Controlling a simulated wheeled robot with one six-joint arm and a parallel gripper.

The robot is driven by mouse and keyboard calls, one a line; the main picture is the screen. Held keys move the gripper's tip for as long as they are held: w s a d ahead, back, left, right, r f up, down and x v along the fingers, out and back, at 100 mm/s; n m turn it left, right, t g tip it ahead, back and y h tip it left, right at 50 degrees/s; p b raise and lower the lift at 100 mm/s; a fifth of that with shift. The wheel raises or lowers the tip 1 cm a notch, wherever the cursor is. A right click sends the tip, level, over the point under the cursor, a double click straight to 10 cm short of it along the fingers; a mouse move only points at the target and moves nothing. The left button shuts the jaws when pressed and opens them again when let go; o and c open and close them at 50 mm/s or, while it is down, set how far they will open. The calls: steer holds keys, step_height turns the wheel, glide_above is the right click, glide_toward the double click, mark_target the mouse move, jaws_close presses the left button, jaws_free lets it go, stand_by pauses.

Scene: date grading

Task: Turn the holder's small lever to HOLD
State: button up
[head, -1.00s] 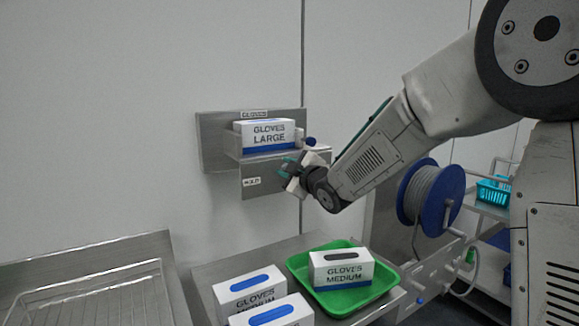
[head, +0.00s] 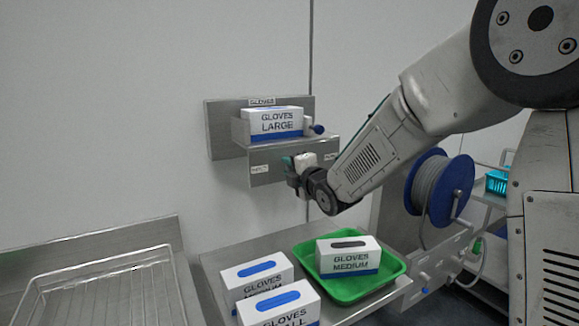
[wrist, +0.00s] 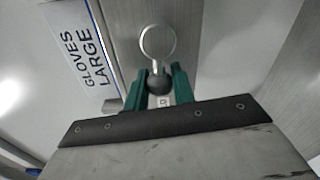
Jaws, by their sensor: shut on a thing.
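The metal glove holder (head: 220,130) is on the wall, with a GLOVES LARGE box (head: 276,123) in it. The box also shows in the wrist view (wrist: 82,45). A small label (head: 259,168) is on the left of its lower front panel, too small to read now. My gripper (head: 292,164) is at the right part of that panel and hides the lever in the head view. In the wrist view, its green fingers (wrist: 158,88) are shut on the dark ball knob of the small lever (wrist: 158,83). The lever's round metal pivot (wrist: 158,43) is just above the knob.
A blue knob (head: 318,129) sticks out at the holder's right side. Below are a green tray (head: 392,267) with a GLOVES MEDIUM box (head: 347,257) and two more glove boxes (head: 257,277). A blue hose reel (head: 456,190) stands to the right.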

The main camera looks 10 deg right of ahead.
steer(key=shift+f+n, duration=0.2)
steer(key=shift+n, duration=0.2)
steer(key=o, duration=1)
steer(key=shift+c, duration=0.2)
steer(key=v, duration=0.7)
steer(key=shift+s, duration=0.4)
steer(key=shift+d, duration=0.1)
